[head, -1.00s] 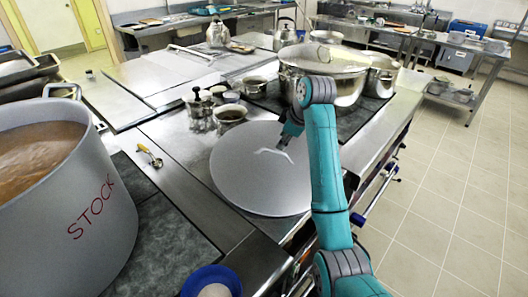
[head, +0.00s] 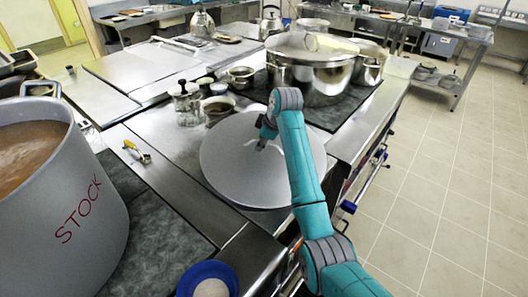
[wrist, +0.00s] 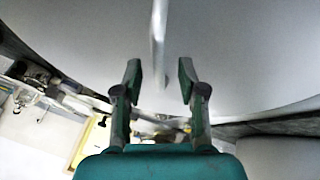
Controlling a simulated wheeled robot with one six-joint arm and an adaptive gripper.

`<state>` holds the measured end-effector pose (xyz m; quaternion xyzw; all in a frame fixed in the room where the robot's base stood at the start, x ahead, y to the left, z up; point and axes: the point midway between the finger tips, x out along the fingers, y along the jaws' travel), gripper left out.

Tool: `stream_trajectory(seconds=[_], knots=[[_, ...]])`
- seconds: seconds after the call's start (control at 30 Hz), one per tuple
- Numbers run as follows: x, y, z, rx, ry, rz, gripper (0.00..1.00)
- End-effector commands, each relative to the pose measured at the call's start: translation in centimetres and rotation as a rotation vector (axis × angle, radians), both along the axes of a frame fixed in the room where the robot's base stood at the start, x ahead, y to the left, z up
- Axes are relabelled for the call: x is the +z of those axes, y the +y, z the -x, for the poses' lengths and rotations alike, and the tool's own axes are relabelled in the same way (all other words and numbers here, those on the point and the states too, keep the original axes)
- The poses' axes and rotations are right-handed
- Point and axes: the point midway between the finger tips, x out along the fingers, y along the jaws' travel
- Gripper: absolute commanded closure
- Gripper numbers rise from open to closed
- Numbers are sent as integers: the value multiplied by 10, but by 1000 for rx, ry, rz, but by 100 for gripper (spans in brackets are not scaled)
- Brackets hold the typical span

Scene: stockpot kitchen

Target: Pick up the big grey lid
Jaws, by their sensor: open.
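The big grey lid (head: 240,178) lies flat on the steel counter in the head view, in front of the shiny pot. It fills the upper part of the wrist view (wrist: 240,75). Its pale bar handle (wrist: 158,40) shows in the wrist view, ahead of the fingertips and roughly in line with the gap between them. My gripper (wrist: 160,75) is open and empty, with its fingers apart. In the head view my gripper (head: 263,142) is over the lid's upper middle and hides most of the handle. I cannot tell whether the fingers touch the lid.
A large grey stock pot (head: 80,215) full of brown liquid stands at the left. A shiny pot (head: 315,75) stands behind the lid. Small jars (head: 186,100), a yellow-handled spoon (head: 137,151) and a blue bowl (head: 208,280) are nearby. Open floor (head: 430,190) lies right.

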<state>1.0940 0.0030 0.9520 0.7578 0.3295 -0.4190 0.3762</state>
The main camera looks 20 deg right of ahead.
Motion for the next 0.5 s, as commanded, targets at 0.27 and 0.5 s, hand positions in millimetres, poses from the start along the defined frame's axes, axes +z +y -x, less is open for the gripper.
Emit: stream_trajectory(seconds=[0.27, 0.5], knots=[[-8, 2, -4, 1, -1, 1, 60], [-8, 1, -4, 0, -1, 0, 100]])
